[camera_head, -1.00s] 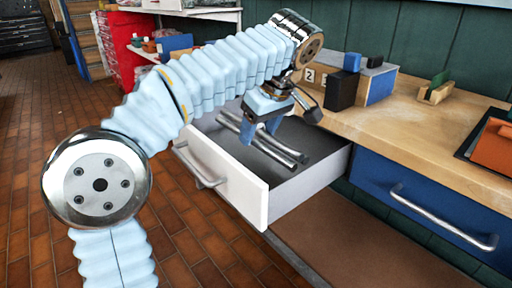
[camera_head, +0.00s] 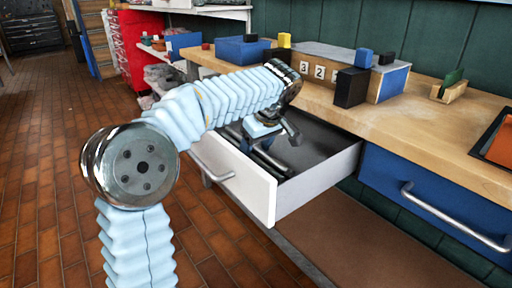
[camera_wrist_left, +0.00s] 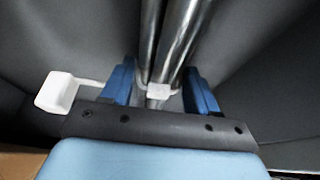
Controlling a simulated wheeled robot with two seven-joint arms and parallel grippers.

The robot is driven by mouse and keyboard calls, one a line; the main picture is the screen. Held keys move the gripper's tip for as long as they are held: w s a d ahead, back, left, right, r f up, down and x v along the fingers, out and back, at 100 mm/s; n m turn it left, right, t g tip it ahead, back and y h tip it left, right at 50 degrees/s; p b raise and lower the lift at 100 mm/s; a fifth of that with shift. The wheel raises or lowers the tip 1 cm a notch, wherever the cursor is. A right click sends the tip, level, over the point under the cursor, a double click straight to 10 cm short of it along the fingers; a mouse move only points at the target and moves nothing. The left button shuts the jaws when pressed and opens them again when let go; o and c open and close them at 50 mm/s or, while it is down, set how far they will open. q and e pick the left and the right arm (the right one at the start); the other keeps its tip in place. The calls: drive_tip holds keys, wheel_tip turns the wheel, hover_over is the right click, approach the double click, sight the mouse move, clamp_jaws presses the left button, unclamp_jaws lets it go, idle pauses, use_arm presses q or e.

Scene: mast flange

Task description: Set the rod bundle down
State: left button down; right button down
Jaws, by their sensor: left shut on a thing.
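The rod bundle is several shiny metal rods (camera_wrist_left: 172,45) with a pale band around them and a white tag (camera_wrist_left: 55,92) at its side. In the head view, parts of the rods (camera_head: 268,158) show inside the open white drawer (camera_head: 236,181). My left gripper (camera_head: 262,143) is down inside the drawer. In the left wrist view its blue fingers (camera_wrist_left: 160,88) are on either side of the rods, shut on them near the band. The grey drawer interior lies close behind the rods; I cannot tell whether they touch its floor. My right gripper is not in view.
The wooden worktop (camera_head: 420,125) runs behind and right of the drawer. It carries a numbered box (camera_head: 392,84), a black block (camera_head: 351,87) and a blue bin (camera_head: 240,50). A closed blue drawer (camera_head: 430,195) is at right. The drawer's right part looks clear.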

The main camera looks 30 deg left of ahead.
use_arm(q)
drive_tip(key=shift+f, duration=0.1)
drive_tip(key=shift+c, duration=1.4)
unclamp_jaws()
drive_tip(key=shift+d+r, duration=0.1)
drive_tip(key=shift+r, duration=0.3)
drive_tip(key=p+v, duration=0.2)
drive_tip(key=v, duration=0.9)
drive_tip(key=shift+r, duration=0.25)
drive_tip(key=shift+d, duration=0.1)
